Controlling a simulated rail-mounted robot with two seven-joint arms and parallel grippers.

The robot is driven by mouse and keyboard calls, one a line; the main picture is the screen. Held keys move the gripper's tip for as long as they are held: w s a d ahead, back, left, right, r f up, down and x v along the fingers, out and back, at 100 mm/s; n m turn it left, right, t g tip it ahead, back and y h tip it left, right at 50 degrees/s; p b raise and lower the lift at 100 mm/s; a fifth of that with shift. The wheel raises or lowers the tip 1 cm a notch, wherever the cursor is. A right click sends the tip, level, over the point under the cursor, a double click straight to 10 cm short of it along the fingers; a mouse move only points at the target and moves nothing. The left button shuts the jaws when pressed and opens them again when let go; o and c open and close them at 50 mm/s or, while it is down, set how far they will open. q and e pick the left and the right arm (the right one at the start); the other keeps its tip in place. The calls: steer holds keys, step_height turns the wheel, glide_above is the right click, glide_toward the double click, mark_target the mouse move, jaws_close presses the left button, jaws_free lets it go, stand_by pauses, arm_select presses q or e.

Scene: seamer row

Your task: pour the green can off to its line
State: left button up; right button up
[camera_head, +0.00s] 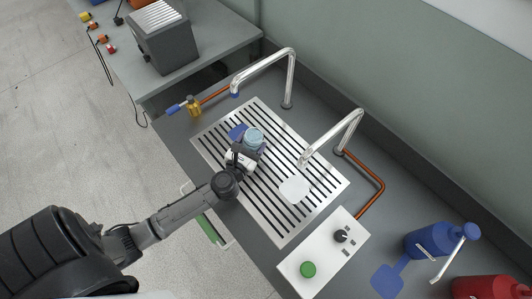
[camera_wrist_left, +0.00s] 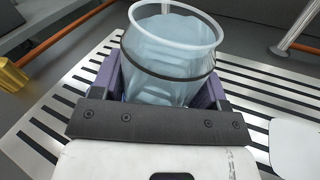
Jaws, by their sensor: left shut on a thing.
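My left gripper (camera_head: 245,152) is shut on a clear, light-blue container (camera_head: 254,136) over the slotted grate. In the left wrist view the container (camera_wrist_left: 172,55) has a white rim and one dark line around it. It stands between the purple fingers of the left gripper (camera_wrist_left: 165,85) and looks bluish inside; I cannot tell the liquid level against the line. No can that is clearly green shows. My right gripper is not in view.
A control panel (camera_head: 318,262) with a green button, a blue bottle (camera_head: 428,242) and a red container (camera_head: 485,288) stand right.

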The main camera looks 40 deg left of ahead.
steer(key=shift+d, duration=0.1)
arm_select(q)
steer(key=shift+s+a+r+m+p, duration=0.1)
steer(key=shift+r+m+p, duration=0.05)
steer(key=shift+m+p, duration=0.2)
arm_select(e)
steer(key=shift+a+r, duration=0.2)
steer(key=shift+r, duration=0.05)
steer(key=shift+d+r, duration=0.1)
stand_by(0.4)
arm_select(q)
steer(key=shift+r+m, duration=0.1)
steer(key=shift+m, duration=0.15)
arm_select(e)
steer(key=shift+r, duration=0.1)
arm_select(q)
steer(key=shift+a, duration=0.1)
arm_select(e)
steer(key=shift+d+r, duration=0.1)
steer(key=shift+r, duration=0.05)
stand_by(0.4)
arm_select(q)
steer(key=shift+r+m+p, duration=0.1)
steer(key=shift+m+p, duration=0.2)
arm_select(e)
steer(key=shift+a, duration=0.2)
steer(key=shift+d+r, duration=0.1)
